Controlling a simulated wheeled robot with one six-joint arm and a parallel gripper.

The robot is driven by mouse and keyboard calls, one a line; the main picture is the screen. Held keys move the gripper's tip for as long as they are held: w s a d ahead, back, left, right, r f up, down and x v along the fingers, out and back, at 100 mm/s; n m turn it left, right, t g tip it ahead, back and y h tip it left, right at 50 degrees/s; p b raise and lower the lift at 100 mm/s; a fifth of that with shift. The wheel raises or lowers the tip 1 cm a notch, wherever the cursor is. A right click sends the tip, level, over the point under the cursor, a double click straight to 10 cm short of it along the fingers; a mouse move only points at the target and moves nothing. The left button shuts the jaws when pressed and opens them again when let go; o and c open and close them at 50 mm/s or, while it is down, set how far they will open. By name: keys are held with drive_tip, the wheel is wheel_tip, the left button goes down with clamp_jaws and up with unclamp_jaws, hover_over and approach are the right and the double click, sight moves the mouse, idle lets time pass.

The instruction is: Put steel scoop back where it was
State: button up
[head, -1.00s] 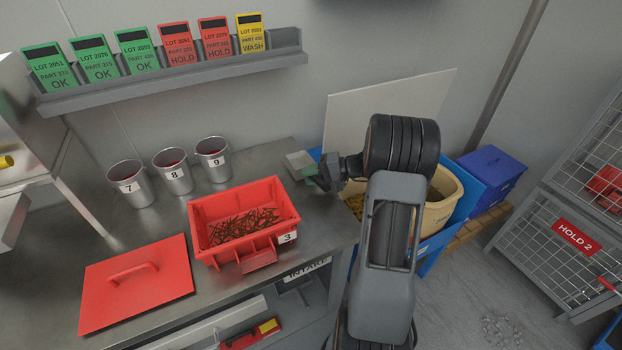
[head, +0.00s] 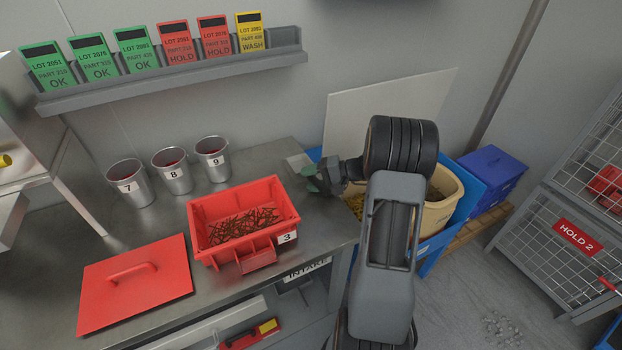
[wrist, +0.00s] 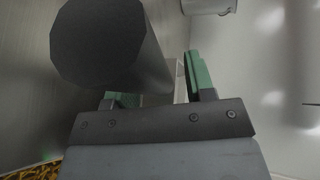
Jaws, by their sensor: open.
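My gripper (head: 314,177) is open, with its green-padded fingers low over the right end of the steel bench, behind the red bin. In the wrist view the two fingers (wrist: 160,85) stand apart. A thick dark grey cylinder with a many-sided end (wrist: 98,45) stands close to the camera and partly covers the left finger; it looks like the steel scoop's handle, but I cannot be sure. A small pale grey piece (head: 297,160) shows beside the fingers in the head view, perhaps the scoop's pan. I cannot tell whether the fingers touch it.
A red bin (head: 203,212) marked 3 holds rusty parts, with its red lid (head: 130,297) to its left. Steel cups 7, 8 and 9 (head: 211,160) stand behind. A beige tub (head: 440,213) is right of the bench. A card rack (head: 175,84) hangs above.

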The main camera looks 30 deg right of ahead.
drive_tip(key=shift+r, duration=0.2)
drive_tip(key=v, duration=1.2)
